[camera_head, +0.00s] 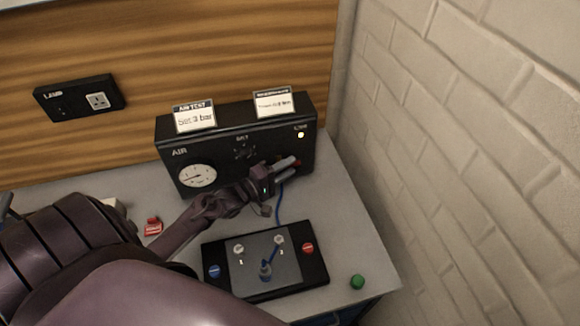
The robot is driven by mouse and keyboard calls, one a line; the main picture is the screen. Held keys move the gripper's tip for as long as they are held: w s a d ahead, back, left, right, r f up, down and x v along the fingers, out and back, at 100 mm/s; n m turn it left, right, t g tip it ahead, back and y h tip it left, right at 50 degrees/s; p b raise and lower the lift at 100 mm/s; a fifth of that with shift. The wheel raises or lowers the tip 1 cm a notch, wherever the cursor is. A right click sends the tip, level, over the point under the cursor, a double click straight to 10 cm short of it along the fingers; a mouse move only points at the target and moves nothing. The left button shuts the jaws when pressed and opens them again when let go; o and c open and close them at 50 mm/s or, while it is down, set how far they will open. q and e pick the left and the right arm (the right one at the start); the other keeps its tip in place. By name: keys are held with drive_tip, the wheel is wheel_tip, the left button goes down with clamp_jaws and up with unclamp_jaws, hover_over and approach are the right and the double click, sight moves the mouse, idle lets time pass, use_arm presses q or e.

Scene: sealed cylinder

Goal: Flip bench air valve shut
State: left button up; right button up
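A small red part (298,162), possibly the valve's lever, shows at the panel's lower right. My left gripper (289,167) is in front of it, its grey fingertips at or very near the red part. The gripper hides much of that part, so contact and finger gap are unclear. My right gripper is out of view.
A black board (221,250) with a grey plate, a blue fitting (266,270), and blue and red round parts lies in front. A blue hose (279,205) runs to the panel. A green knob (357,282) sits right; a red tag (153,227) left. A brick wall (460,130) bounds the right.

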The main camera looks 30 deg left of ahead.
use_arm(q)
drive_tip(key=b+v, duration=0.1)
drive_tip(key=v, duration=0.5)
drive_tip(key=shift+s, duration=0.2)
